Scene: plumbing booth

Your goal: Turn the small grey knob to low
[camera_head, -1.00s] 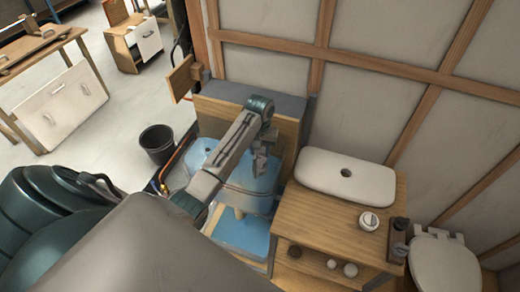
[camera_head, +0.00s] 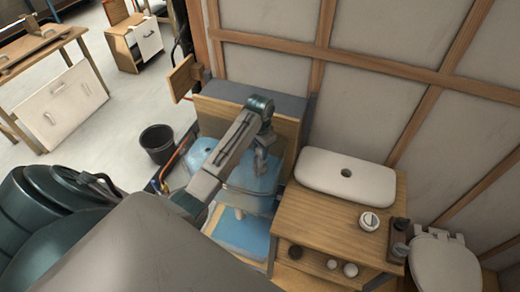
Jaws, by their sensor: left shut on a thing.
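My left arm reaches in from the lower left over a pale blue tank. My left gripper (camera_head: 262,168) points down at its end, in front of the wooden panel (camera_head: 287,132) with a grey top. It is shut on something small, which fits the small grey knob. The knob itself cannot be made out, as the gripper covers that spot, and its setting cannot be read. My right gripper is not in view.
The blue tank (camera_head: 246,180) lies below my left gripper. A wooden vanity (camera_head: 310,222) with a white basin (camera_head: 346,177) stands close to the right, beside a toilet (camera_head: 444,264). A black bucket (camera_head: 158,142) is on the floor at left.

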